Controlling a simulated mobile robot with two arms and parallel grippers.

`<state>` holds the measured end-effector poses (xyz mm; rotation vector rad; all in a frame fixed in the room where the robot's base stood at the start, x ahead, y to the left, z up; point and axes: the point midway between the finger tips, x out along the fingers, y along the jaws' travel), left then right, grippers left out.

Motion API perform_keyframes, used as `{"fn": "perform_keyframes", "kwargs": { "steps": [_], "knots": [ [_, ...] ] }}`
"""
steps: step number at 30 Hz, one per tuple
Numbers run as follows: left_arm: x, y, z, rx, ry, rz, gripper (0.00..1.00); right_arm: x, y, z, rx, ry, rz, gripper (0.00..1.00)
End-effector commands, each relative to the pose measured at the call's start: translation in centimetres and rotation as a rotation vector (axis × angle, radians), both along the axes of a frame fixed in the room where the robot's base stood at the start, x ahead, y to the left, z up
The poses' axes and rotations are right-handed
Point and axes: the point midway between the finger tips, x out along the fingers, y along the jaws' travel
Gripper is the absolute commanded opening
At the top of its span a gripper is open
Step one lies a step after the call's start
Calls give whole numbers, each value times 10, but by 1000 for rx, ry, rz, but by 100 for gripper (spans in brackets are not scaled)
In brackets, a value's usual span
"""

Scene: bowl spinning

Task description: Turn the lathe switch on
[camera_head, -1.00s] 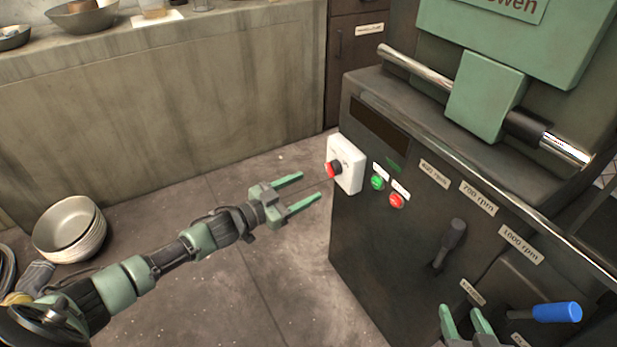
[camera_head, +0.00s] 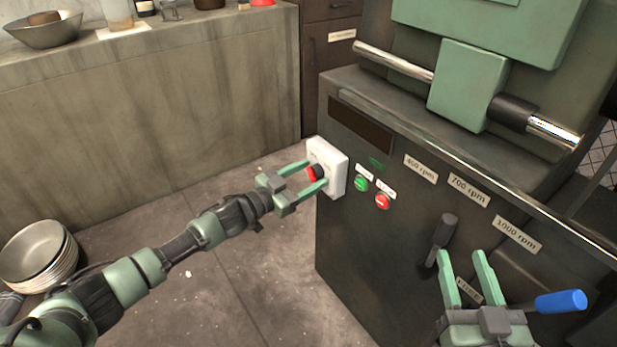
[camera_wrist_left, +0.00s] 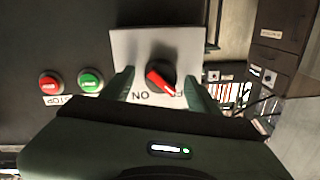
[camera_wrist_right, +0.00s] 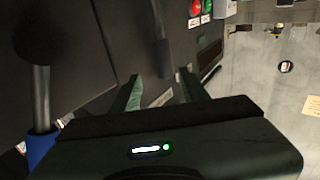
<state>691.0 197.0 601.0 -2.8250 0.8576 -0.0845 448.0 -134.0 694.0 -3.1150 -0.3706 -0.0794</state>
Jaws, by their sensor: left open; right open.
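The lathe switch is a red and black rotary knob (camera_head: 316,173) on a white plate (camera_head: 337,163) at the left end of the lathe's dark front. In the left wrist view the knob (camera_wrist_left: 160,76) sits between my fingertips, its red bar tilted, with ON marked on the plate at the left and other lettering partly hidden at the right. My left gripper (camera_head: 315,175) is open, one finger on each side of the knob; I cannot tell whether they touch it. My right gripper (camera_head: 463,262) is open and empty in front of the lathe's lower right panel.
A green button (camera_head: 361,184) and a red button (camera_head: 382,201) are just right of the switch. A black lever (camera_head: 441,236) and a blue-handled lever (camera_head: 560,301) are near my right gripper. Stacked bowls (camera_head: 38,256) stand at the lower left.

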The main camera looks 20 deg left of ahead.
Motion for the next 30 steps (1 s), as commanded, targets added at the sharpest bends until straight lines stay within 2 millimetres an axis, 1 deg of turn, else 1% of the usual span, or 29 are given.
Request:
{"fn": "perform_keyframes", "kwargs": {
  "steps": [5,8,9,12,23,30],
  "knots": [
    [0,0,0,0,0,0,60,0,0,0,0,-1,0,45],
    [0,0,0,1,1,0,35,0,0,0,0,0,0,45],
    [0,0,0,1,1,0,24,0,0,0,0,0,0,45],
    [0,0,0,1,1,0,0,0,0,0,0,0,0,45],
    [-1,0,-1,45,-34,-1,0,0,0,-2,-3,14,0,45],
    [-1,0,-2,171,-131,0,0,0,-1,-8,-11,45,-2,45]
  ]
}}
